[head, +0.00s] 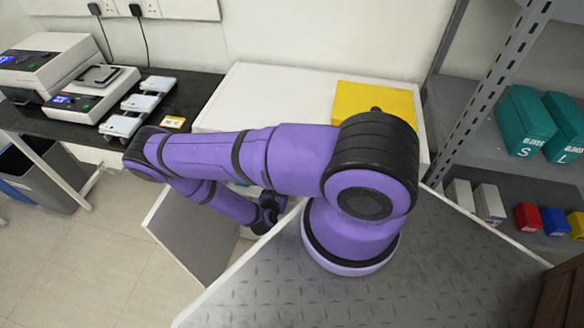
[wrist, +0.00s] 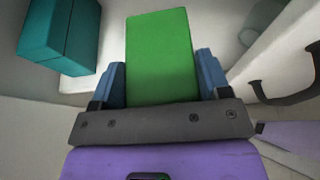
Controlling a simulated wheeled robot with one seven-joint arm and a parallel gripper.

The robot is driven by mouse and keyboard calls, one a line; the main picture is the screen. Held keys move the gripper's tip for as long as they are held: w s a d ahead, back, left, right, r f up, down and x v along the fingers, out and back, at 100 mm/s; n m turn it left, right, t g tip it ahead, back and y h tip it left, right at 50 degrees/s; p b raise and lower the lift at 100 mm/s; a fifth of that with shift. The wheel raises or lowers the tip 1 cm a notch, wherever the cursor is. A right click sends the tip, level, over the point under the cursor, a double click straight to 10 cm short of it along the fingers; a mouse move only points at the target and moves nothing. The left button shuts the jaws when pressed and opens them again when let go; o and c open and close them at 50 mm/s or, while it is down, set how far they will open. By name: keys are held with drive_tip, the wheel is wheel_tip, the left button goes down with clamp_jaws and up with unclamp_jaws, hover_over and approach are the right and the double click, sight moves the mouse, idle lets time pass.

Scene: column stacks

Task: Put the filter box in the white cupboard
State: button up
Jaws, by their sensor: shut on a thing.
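My gripper (wrist: 162,78) is shut on a green box, which I take to be the filter box (wrist: 160,45); its blue fingers press on both sides of it. The white cupboard (head: 250,90) stands by the wall in the head view, partly behind my arm. Its door (head: 190,240) hangs open toward the floor. In the head view my arm reaches down by the open front, and the fingers and green box are hidden there. The wrist view shows pale surfaces around the box, seemingly the cupboard's inside; I cannot tell whether the box touches them.
A teal box (wrist: 60,35) is at upper left in the wrist view. A white panel with a dark handle (wrist: 285,85) is at right. A yellow box (head: 375,100) sits on the cupboard top. A shelf rack with teal boxes (head: 525,120) stands right; a black bench (head: 180,100) stands left.

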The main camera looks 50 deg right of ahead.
drive_tip(key=shift+w+a+r+x, duration=0.1)
drive_tip(key=shift+w+x, duration=0.2)
drive_tip(key=shift+x, duration=2.1)
drive_tip(key=shift+w+a+r+x, duration=0.15)
drive_tip(key=shift+w+x, duration=0.15)
drive_tip(key=shift+x, duration=2.15)
drive_tip(key=shift+w+a+r+x, duration=0.1)
drive_tip(key=shift+w+x, duration=0.2)
drive_tip(key=shift+x, duration=2.1)
drive_tip(key=shift+f, duration=0.1)
drive_tip(key=o, duration=1)
drive_tip(key=v, duration=1.2)
drive_tip(key=shift+s, duration=0.1)
